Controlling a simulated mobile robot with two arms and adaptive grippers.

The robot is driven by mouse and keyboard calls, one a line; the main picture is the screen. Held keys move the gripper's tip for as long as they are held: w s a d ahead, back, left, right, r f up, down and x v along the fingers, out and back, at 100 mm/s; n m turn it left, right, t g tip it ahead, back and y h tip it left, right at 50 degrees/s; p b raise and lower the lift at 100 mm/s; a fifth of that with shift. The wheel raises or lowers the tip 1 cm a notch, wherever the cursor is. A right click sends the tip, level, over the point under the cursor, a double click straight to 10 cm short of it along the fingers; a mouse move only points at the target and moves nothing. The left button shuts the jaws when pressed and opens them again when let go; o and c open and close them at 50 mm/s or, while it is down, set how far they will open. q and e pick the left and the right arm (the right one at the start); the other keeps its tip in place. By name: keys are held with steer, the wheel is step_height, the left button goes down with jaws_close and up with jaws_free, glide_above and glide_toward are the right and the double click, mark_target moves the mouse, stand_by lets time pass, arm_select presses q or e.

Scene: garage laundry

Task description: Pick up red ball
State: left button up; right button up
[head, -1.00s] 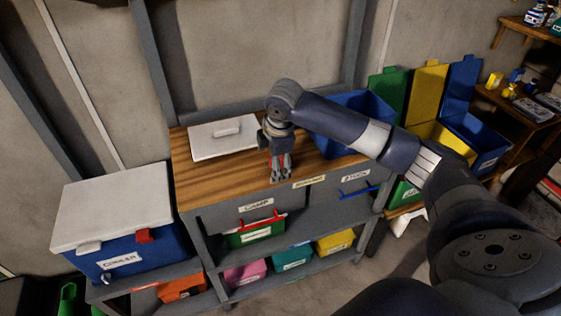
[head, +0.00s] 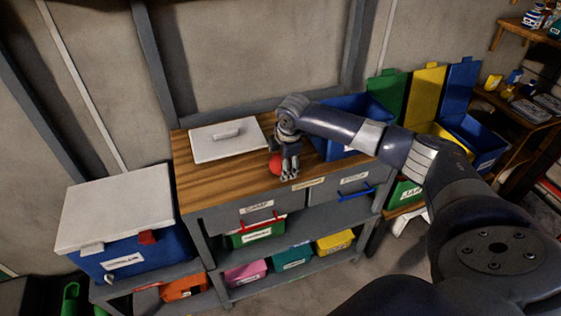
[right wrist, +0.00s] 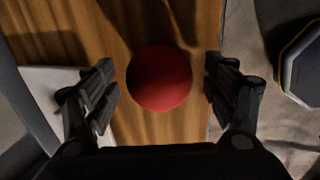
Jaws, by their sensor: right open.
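The red ball (head: 276,164) rests on the wooden top of the grey workbench, near its front edge. My right gripper (head: 290,170) is just right of the ball in the head view, pointing down and partly covering it. In the right wrist view, the ball (right wrist: 160,78) shows between the two spread fingers of my right gripper (right wrist: 160,85), with a gap on each side. The gripper is open and holds nothing. My left gripper is not in view.
A white lid (head: 228,140) lies on the worktop (head: 205,180) left of the ball. A blue bin (head: 340,120) stands right of the gripper. A white-lidded blue cooler (head: 115,210) is at the left. Labelled drawers and coloured bins sit below the worktop.

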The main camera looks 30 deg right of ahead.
steer(key=shift+x, duration=0.85)
steer(key=c, duration=1.2)
steer(key=shift+r, duration=0.1)
steer(key=shift+r, duration=0.1)
